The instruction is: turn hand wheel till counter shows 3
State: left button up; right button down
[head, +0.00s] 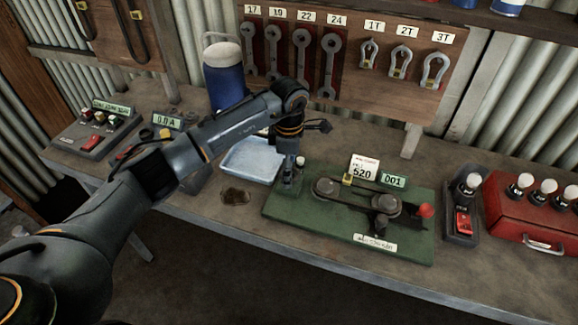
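A green base plate (290,208) on the bench carries a belt drive with two round pulleys, the left one (326,187) and the right one (387,204). A dark crank arm with a red knob (425,211) sits at the right pulley; I take this as the hand wheel. The small green counter (393,181) seems to read 001. My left gripper (289,183) points down at the plate's left end, beside a small white-topped part (300,161), away from the red knob. Its fingers are dark and small, so their opening is unclear. My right gripper is not in view.
A white card reading 520 (364,168) stands behind the belt. A pale blue tray (250,160) and a dark stain lie left of the plate. A black holder (462,212) and a red case (535,218) stand right. Wrenches and shackles hang behind.

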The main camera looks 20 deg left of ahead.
pick_arm(q)
jog(key=shift+c, duration=1.4)
jog(key=c, duration=0.9)
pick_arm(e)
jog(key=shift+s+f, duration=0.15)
pick_arm(q)
jog(key=shift+s+f+n+b, duration=0.1)
jog(key=shift+n+b, duration=0.75)
jog(key=shift+n, duration=0.45)
jog(key=n+b, duration=0.3)
jog(key=n, duration=0.3)
jog(key=n+b, duration=0.2)
jog(key=n, duration=0.3)
jog(key=shift+d+n, duration=0.1)
jog(key=shift+n, duration=0.2)
jog(key=shift+n+b, duration=0.5)
jog(key=shift+n, duration=1.8)
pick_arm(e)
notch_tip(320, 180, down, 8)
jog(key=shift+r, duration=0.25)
pick_arm(q)
jog(key=shift+s, duration=0.1)
